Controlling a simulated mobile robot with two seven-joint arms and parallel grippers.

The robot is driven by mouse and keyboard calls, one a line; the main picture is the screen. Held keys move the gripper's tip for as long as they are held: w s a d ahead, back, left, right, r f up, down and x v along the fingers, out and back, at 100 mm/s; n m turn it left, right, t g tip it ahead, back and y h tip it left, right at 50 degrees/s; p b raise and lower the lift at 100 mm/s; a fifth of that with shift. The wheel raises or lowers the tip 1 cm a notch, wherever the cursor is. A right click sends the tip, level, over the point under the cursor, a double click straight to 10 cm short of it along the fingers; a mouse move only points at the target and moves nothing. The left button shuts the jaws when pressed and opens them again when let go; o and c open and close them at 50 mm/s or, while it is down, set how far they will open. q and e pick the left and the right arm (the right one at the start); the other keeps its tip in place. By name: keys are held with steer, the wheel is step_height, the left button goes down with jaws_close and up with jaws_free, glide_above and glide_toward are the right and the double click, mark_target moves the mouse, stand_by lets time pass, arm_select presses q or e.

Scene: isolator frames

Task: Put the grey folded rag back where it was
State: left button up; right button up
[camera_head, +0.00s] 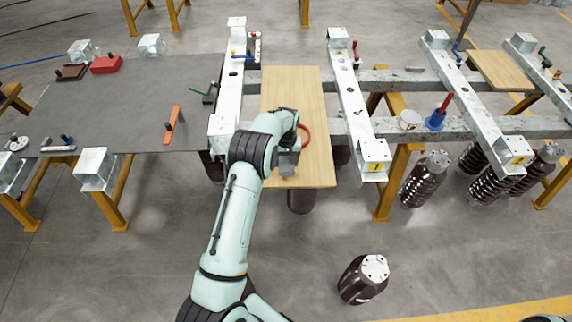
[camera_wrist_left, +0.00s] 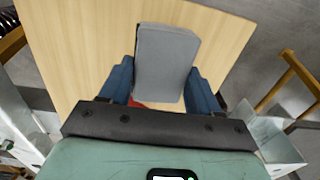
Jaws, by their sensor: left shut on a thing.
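The grey folded rag (camera_wrist_left: 168,62) stands out between the two blue fingers of my left gripper (camera_wrist_left: 163,88) in the left wrist view. The fingers press on its two sides, so the gripper is shut on it. Beyond the rag is the light wooden board (camera_wrist_left: 85,40), and I cannot tell whether the rag touches it. In the head view my left gripper (camera_head: 287,163) is over the wooden board (camera_head: 295,90), near its front half. The rag is hard to tell from the gripper there. My right gripper is not in view.
A red ring-shaped thing (camera_head: 305,138) shows beside my left gripper on the board. White metal beams (camera_head: 350,100) flank the board. A grey mat-topped table (camera_head: 120,100) at left holds a red box (camera_head: 106,64) and an orange tool (camera_head: 172,124). The board's far half is clear.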

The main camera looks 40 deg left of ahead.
mark_target(286, 160)
arm_select(q)
step_height(286, 160, down, 3)
steer(key=shift+r, duration=0.1)
steer(key=shift+c, duration=0.4)
steer(key=o, duration=1.2)
steer(key=shift+c, duration=0.2)
step_height(286, 160, up, 12)
steer(key=shift+f, duration=0.1)
